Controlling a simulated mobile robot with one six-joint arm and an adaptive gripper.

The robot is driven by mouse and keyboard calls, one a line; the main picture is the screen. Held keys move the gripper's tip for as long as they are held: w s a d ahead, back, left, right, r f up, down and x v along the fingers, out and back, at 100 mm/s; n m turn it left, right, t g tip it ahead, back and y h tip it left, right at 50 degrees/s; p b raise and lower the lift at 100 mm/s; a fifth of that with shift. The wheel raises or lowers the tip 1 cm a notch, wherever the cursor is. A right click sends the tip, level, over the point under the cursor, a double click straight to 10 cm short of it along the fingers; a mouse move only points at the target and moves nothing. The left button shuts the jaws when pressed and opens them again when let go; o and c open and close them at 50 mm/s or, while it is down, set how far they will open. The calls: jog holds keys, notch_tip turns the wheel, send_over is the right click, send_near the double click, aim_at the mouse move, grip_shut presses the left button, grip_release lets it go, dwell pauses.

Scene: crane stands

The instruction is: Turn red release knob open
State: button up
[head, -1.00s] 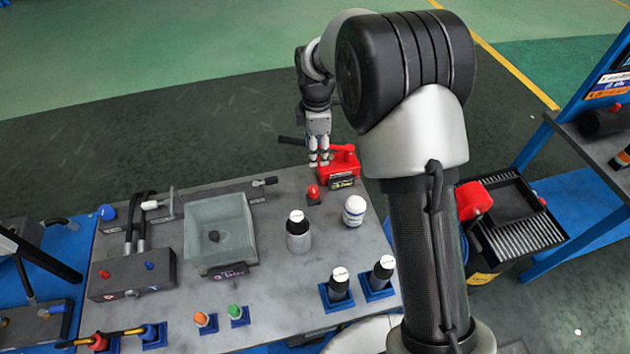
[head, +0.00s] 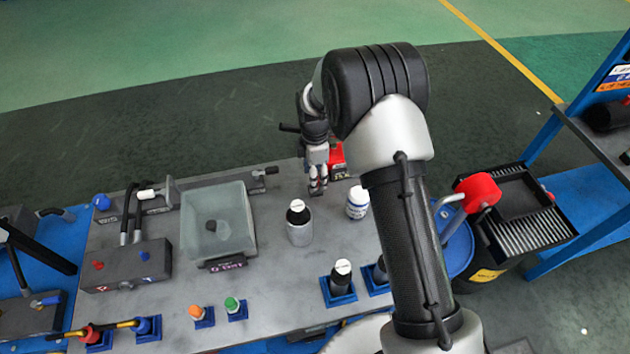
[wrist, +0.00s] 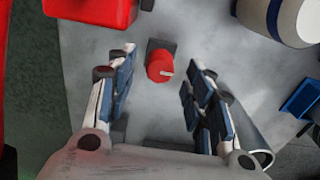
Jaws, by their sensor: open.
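The red release knob (wrist: 160,67) shows in the wrist view as a round red cap with a pale pointer mark, on a small dark base on the grey bench top (wrist: 225,45). My gripper (wrist: 163,60) is open, with one finger to each side of the knob and visible gaps on both sides. No contact shows. In the head view my gripper (head: 318,188) points down over the back right of the bench, and the knob is hidden there behind it.
A red box (head: 337,160) stands close behind my gripper. A white jar (head: 357,202) and a bottle with a dark shoulder (head: 299,225) stand nearby. A grey tray (head: 218,258) is to the left. The bench's back edge is close by.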

jog(key=shift+f, duration=1.05)
jog(key=shift+c, duration=0.6)
jog(key=c, duration=1)
